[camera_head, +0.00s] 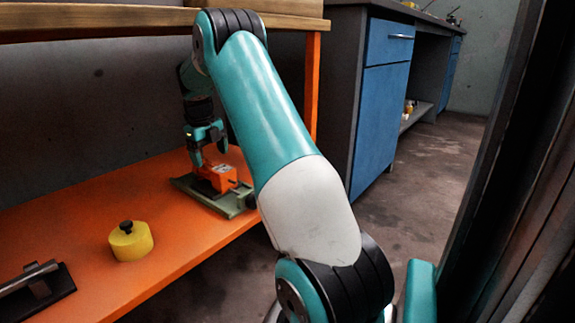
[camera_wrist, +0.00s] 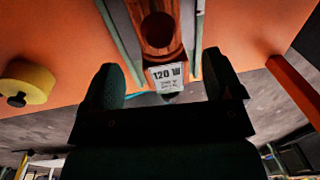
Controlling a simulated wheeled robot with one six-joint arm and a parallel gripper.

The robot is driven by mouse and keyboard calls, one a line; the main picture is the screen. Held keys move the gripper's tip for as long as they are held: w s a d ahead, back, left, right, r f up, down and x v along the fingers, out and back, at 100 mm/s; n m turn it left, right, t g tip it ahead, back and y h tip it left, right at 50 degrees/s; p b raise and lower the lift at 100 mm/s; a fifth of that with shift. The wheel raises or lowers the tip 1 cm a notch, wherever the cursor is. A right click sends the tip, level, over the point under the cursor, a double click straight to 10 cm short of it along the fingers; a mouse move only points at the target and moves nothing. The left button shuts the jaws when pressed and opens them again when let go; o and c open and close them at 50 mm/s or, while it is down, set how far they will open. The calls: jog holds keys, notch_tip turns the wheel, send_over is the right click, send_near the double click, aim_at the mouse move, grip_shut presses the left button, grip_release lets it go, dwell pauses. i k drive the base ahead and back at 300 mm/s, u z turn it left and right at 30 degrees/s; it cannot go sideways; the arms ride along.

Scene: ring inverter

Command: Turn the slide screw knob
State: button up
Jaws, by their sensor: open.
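An orange device (camera_head: 216,178) sits on a grey-green slide base (camera_head: 205,198) on the orange shelf. In the wrist view its orange body (camera_wrist: 158,28) carries a white "120 W" label (camera_wrist: 166,77). My gripper (camera_head: 209,152) points down at the device, with one finger on either side of it in the picture. In the wrist view my gripper (camera_wrist: 162,75) is open, its dark fingers apart with the labelled end between them. Contact cannot be told. A small dark tip (camera_wrist: 170,98) shows just below the label; I cannot tell whether it is the slide screw knob.
A yellow cylinder (camera_head: 131,241) with a black knob stands on the orange shelf (camera_head: 75,230), left of the device. A black block with a metal bar (camera_head: 36,283) lies at the shelf's left. An orange post (camera_head: 312,85) and a wooden top (camera_head: 110,20) bound the space.

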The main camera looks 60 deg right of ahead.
aim_at(250, 203)
jog(key=k, duration=0.9)
